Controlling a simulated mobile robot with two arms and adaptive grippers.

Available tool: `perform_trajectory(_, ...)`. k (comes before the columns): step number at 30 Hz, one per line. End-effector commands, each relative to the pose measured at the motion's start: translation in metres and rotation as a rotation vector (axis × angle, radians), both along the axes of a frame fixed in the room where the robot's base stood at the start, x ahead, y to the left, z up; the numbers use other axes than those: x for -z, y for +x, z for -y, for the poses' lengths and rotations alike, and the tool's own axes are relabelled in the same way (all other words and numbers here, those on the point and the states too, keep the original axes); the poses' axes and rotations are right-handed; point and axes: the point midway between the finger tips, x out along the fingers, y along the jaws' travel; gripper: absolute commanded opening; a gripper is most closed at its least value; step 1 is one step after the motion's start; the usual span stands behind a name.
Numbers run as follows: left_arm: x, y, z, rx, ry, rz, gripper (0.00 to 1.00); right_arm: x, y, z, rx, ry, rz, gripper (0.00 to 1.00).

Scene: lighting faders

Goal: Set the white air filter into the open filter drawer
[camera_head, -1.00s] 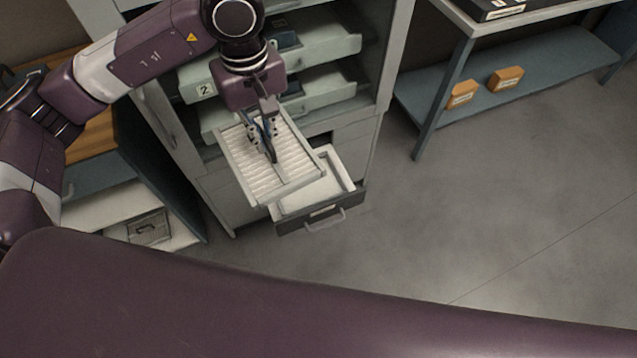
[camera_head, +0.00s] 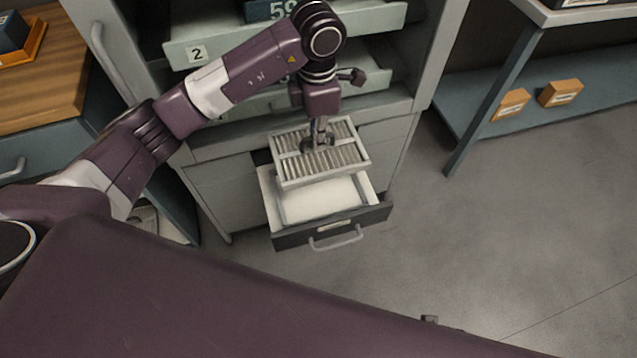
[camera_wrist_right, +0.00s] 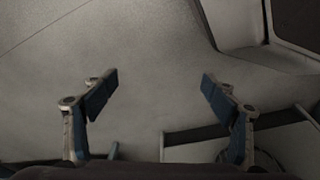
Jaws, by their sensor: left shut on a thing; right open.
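The white air filter (camera_head: 345,158) is a flat framed panel with pleated rows and a centre bar. My left gripper (camera_head: 318,143) is shut on its centre bar and holds it roughly level. In the head view the filter overlaps the back part of the open filter drawer (camera_head: 370,217). The drawer has a dark front with a handle and a pale, empty-looking floor in its visible front part; its back is hidden by the filter. The gap between filter and drawer is hard to judge. My right gripper (camera_wrist_right: 158,90) is open and empty in the right wrist view, with grey floor behind it.
The grey cabinet (camera_head: 443,60) holds pale pull-out trays (camera_head: 228,45) above the drawer, close to my left arm. A wooden-topped bench (camera_head: 45,95) stands at left. A shelf unit (camera_head: 490,95) with orange boxes (camera_head: 561,92) stands at right. The floor before the drawer is clear.

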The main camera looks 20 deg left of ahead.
Motion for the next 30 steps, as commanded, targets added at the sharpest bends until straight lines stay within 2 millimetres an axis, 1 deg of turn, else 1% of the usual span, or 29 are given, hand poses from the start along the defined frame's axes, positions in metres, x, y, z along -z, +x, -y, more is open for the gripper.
perform_trajectory(1, 0.017, -0.002, 0.0, 0.0, 0.0, -0.006, 0.0, -0.003, 0.003, 0.0, 0.001, 0.0, 0.004, 0.79)
perform_trajectory(6, 0.064, -0.002, 0.0, 0.001, 0.0, -0.006, 0.0, -0.019, 0.011, -0.001, 0.002, 0.001, 0.014, 0.79)
perform_trajectory(9, 0.089, -0.002, 0.0, 0.003, 0.0, -0.005, 0.0, -0.029, 0.016, -0.002, 0.003, 0.002, 0.019, 0.79)
perform_trajectory(12, 0.108, -0.001, 0.0, 0.003, -0.001, -0.003, 0.0, -0.038, 0.019, -0.002, 0.004, 0.003, 0.025, 0.79)
perform_trajectory(15, 0.12, -0.001, 0.0, 0.003, -0.001, -0.002, 0.0, -0.044, 0.021, -0.002, 0.005, 0.003, 0.027, 0.79)
perform_trajectory(19, 0.129, 0.0, 0.0, 0.003, -0.001, -0.001, 0.0, -0.049, 0.022, -0.003, 0.005, 0.003, 0.029, 0.79)
perform_trajectory(25, 0.16, -0.001, 0.0, 0.003, -0.001, -0.003, 0.0, -0.065, 0.027, -0.003, 0.007, 0.004, 0.039, 0.79)
perform_trajectory(27, 0.165, 0.0, 0.0, 0.004, -0.001, -0.001, 0.0, -0.068, 0.028, -0.003, 0.007, 0.003, 0.041, 0.79)
perform_trajectory(30, 0.168, 0.0, 0.0, 0.004, 0.0, 0.0, 0.0, -0.071, 0.028, -0.003, 0.007, 0.003, 0.041, 0.79)
